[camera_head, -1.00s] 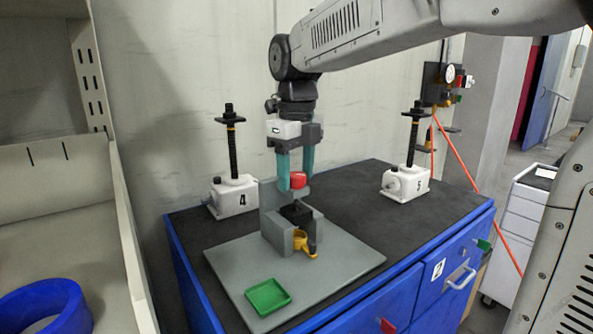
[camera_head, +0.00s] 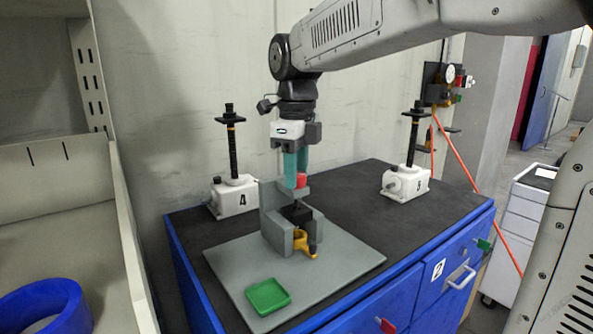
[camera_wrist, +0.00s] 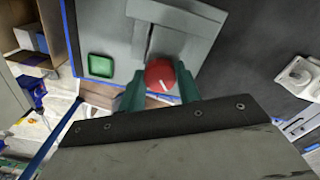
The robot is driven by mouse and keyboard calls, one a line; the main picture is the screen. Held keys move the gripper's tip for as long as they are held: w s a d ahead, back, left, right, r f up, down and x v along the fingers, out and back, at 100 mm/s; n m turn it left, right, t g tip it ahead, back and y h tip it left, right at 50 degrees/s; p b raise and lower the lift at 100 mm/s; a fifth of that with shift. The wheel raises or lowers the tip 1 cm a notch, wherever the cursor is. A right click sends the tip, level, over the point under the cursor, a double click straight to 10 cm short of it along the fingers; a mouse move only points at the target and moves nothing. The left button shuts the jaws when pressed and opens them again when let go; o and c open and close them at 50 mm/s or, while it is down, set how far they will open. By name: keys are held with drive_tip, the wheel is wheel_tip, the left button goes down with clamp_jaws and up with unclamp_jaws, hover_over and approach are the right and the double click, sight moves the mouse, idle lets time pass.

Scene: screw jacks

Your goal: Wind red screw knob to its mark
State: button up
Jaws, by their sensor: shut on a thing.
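The red screw knob (camera_head: 301,180) sits at the top of a grey fixture (camera_head: 270,205) on a grey base plate (camera_head: 345,262). My gripper (camera_head: 296,172) points down with its teal fingers shut on the knob. In the wrist view the red knob (camera_wrist: 160,75) shows between the two teal fingers (camera_wrist: 158,88), with a pale line on its face. A yellow ring-shaped part (camera_head: 304,243) and a dark block (camera_head: 296,212) sit low in the fixture. I cannot make out the mark for the knob.
A green tray (camera_head: 268,297) lies on the plate's front corner. White screw jacks stand behind, one marked 4 (camera_head: 234,196) at left and another (camera_head: 405,183) at right. A shelf (camera_head: 70,190) stands close at left.

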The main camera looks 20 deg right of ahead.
drive_tip(key=n, duration=0.4)
drive_tip(key=shift+n, duration=0.3)
drive_tip(key=n, duration=0.3)
drive_tip(key=shift+n, duration=0.3)
drive_tip(key=n, duration=0.4)
drive_tip(key=shift+f+n, duration=0.1)
drive_tip(key=shift+n, duration=0.2)
drive_tip(key=n, duration=0.3)
drive_tip(key=shift+s+n, duration=0.1)
drive_tip(key=shift+n, duration=0.2)
drive_tip(key=n, duration=0.3)
drive_tip(key=shift+n, duration=0.3)
drive_tip(key=n, duration=0.3)
drive_tip(key=shift+n, duration=0.3)
drive_tip(key=n, duration=0.3)
drive_tip(key=shift+n, duration=0.4)
drive_tip(key=n, duration=1)
drive_tip(key=shift+n, duration=0.4)
drive_tip(key=n, duration=1)
drive_tip(key=shift+n, duration=0.4)
drive_tip(key=n, duration=0.3)
drive_tip(key=shift+n, duration=0.3)
drive_tip(key=n, duration=0.6)
